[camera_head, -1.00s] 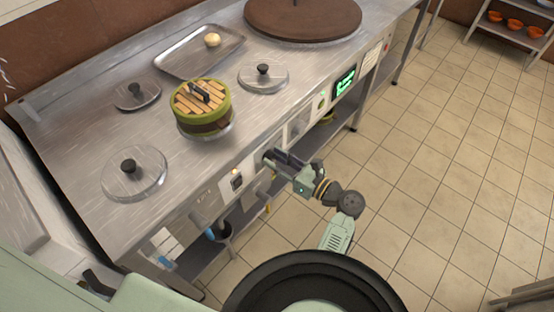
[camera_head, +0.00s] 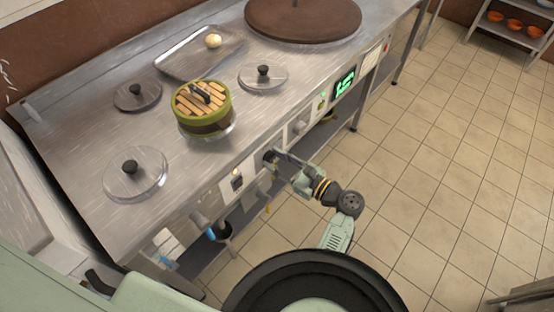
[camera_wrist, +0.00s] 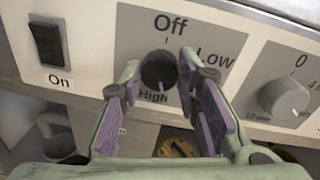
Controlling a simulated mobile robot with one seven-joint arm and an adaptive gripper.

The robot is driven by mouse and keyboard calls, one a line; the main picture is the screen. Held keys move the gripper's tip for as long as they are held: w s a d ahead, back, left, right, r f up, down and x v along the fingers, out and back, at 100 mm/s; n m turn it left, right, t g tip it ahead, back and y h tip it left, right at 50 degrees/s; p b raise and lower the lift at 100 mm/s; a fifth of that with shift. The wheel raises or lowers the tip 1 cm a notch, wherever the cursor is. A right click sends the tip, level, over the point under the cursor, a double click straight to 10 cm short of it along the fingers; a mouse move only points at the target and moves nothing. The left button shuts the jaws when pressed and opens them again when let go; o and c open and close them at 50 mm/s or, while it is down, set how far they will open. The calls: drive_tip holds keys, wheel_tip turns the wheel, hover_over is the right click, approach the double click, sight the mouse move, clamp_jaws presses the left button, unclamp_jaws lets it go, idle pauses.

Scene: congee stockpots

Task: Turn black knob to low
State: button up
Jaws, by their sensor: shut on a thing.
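The black knob (camera_wrist: 158,70) sits on a pale control panel, with "Off" above it, "Low" to its upper right and "High" just below.
A black rocker switch (camera_wrist: 47,44) marked "On" is left of the knob. On the counter above are a bamboo steamer (camera_head: 202,108), pot lids (camera_head: 134,174) and a metal tray (camera_head: 185,65). The tiled floor is clear.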

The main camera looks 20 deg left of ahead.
drive_tip(key=n, duration=0.4)
drive_tip(key=shift+f+n+b, duration=0.1)
drive_tip(key=shift+n+b, duration=0.2)
drive_tip(key=shift+b, duration=0.05)
drive_tip(key=n+b, duration=0.2)
drive_tip(key=n, duration=0.3)
drive_tip(key=shift+s+f+h+b, duration=0.1)
drive_tip(key=shift+h+b, duration=0.2)
drive_tip(key=shift+b, duration=0.05)
drive_tip(key=n+t+b, duration=0.1)
drive_tip(key=n+b, duration=0.3)
drive_tip(key=n, duration=0.1)
drive_tip(key=shift+f, duration=0.1)
drive_tip(key=n+b, duration=0.2)
drive_tip(key=b, duration=0.1)
drive_tip(key=shift+n, duration=0.4)
drive_tip(key=shift+n+b, duration=0.4)
drive_tip(key=shift+n, duration=0.1)
drive_tip(key=shift+r, duration=0.2)
drive_tip(key=o, duration=1.2)
drive_tip(key=shift+c, duration=0.2)
